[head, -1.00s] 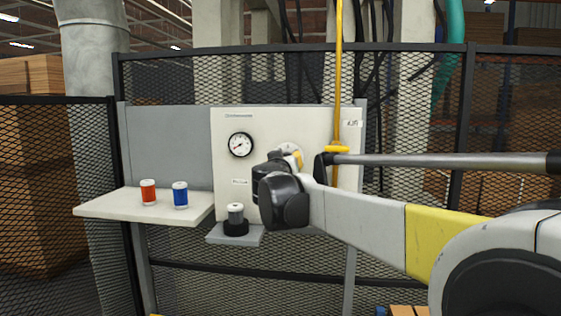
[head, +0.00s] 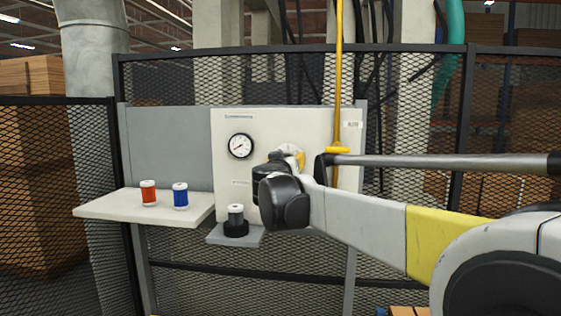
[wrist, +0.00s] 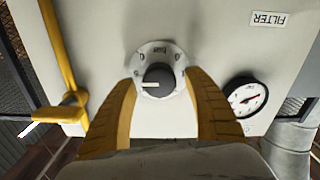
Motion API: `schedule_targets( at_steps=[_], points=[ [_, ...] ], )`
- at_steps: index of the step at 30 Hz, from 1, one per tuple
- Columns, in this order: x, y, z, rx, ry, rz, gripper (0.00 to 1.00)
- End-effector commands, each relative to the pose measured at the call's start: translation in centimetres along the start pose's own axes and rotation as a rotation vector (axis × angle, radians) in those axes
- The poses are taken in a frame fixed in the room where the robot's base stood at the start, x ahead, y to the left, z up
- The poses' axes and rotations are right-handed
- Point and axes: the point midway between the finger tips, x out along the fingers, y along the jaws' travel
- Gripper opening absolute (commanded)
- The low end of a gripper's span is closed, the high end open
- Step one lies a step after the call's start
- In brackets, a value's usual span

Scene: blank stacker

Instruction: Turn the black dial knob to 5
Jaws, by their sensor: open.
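The black dial knob (wrist: 159,77) shows in the wrist view, on a round pale scale plate fixed to the white panel. The wrist picture is turned upside down. A white pointer mark on the knob points to the left in that view. The scale's digits are too small to read surely. My gripper (wrist: 160,97) is open, its two yellow-brown fingers one on each side of the dial's lower part, with no clear contact on the knob. In the head view my gripper (head: 288,160) is at the panel and hides the knob; only part of the scale plate shows.
A pressure gauge (head: 241,145) sits on the panel (head: 226,180) left of my gripper. A yellow pipe (head: 338,80) runs down at its right. Red (head: 148,193) and blue (head: 180,195) cylinders stand on a shelf (head: 110,205). A grey cylinder (head: 236,214) stands in a black holder below.

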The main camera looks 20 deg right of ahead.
Motion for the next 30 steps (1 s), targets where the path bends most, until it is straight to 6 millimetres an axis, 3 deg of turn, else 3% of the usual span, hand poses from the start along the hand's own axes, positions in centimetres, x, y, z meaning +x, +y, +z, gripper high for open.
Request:
schedule_targets(
  at_steps=[5, 12, 18, 23, 30],
  points=[
    [-1.8, 0.0, 0.0, 0.000, 0.000, -0.001, 0.61],
    [-7.2, -0.1, 0.0, 0.000, 0.000, -0.003, 0.61],
    [-10.7, -0.1, 0.0, 0.000, 0.000, -0.003, 0.61],
    [-11.8, 0.0, 0.0, 0.000, 0.000, 0.000, 0.61],
    [-11.9, 0.0, 0.0, 0.000, 0.000, 0.000, 0.61]
  ],
)
